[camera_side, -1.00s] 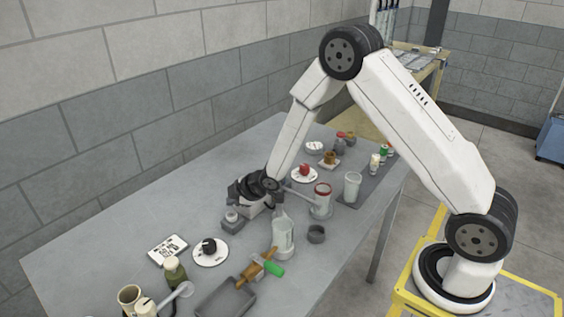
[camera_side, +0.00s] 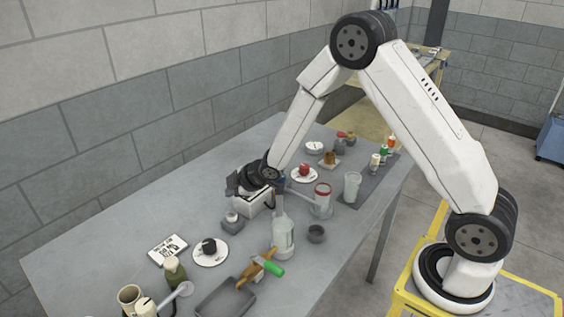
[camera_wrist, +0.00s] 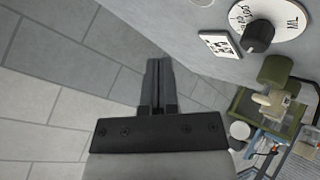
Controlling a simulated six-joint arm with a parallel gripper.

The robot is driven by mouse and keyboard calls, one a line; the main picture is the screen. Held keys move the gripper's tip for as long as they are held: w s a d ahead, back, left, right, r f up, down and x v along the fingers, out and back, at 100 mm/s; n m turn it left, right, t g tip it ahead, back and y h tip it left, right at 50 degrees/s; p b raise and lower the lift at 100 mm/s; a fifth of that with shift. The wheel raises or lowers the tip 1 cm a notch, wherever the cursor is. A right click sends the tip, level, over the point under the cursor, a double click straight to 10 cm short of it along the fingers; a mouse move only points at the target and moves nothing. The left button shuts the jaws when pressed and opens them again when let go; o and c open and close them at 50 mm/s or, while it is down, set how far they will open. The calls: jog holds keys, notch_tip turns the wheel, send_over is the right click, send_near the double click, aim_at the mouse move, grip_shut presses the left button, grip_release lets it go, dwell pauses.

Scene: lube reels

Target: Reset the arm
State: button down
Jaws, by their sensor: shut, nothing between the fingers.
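My gripper (camera_side: 234,184) is above the grey table (camera_side: 110,232), toward its wall side, at the end of my bent arm. In the wrist view my gripper (camera_wrist: 158,68) has its two fingers together with nothing between them. It points toward the block wall and the table's far edge.
A clear bottle (camera_side: 283,235), a red-rimmed jar (camera_side: 322,198) and a white cup (camera_side: 352,187) stand near my gripper. A white disc with a black knob (camera_side: 209,250), a printed card (camera_side: 167,249) and a grey tray (camera_side: 225,299) lie toward the front. The block wall (camera_side: 130,110) runs behind.

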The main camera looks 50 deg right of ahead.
jog(key=s+r+m+g, duration=0.2)
jog(key=s+m, duration=0.1)
jog(key=s, duration=0.5)
jog(key=s+r+m+g+h, duration=0.1)
jog(key=s+r+m+g, duration=0.1)
jog(key=s, duration=0.6)
jog(key=s+d+r+m+g+h, duration=0.1)
jog(key=s+r+m+g, duration=0.1)
jog(key=s+m, duration=0.4)
jog(key=s+r, duration=0.1)
jog(key=s, duration=0.2)
jog(key=shift+r, duration=0.15)
